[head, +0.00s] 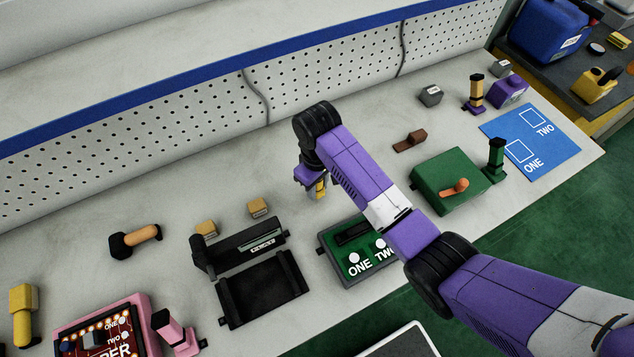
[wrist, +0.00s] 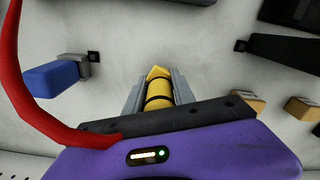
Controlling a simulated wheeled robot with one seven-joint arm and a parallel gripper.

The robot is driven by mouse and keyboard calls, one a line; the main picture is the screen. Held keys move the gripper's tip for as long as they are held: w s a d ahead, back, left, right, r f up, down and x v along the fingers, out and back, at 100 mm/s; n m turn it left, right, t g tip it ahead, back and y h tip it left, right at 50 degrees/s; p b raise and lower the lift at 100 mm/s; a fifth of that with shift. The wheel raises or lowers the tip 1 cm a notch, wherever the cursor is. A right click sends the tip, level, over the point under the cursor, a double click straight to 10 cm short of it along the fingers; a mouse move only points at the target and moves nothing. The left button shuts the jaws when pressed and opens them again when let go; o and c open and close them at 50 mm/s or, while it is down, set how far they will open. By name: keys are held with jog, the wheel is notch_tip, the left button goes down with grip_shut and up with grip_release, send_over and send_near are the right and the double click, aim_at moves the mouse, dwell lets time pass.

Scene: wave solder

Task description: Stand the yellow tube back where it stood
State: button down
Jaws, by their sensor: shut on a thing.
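The yellow tube (head: 321,188) with dark bands is between the fingers of my gripper (head: 317,193), above or at the pale bench top near the middle of the head view. My gripper is shut on it. In the wrist view the tube (wrist: 158,88) shows between the two grey fingers, its yellow end pointing away from the palm. The purple gripper body and arm hide part of it in the head view. I cannot tell whether its lower end touches the bench.
A green board marked ONE and TWO (head: 352,268) lies in front of my gripper. A black fixture (head: 262,287) and tan blocks (head: 257,207) are to the left. A green box (head: 448,182) with an orange handle and a brown piece (head: 409,142) are to the right. Bench behind the gripper is clear.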

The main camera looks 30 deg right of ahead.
jog(key=shift+f, duration=0.3)
jog(key=shift+f+b, duration=0.3)
jog(key=shift+f, duration=0.2)
dwell(0.4)
jog(key=c, duration=1)
grip_release()
jog(key=shift+o, duration=0.2)
jog(key=shift+r, duration=0.1)
jog(key=shift+r+b, duration=0.35)
jog(key=shift+r, duration=3.45)
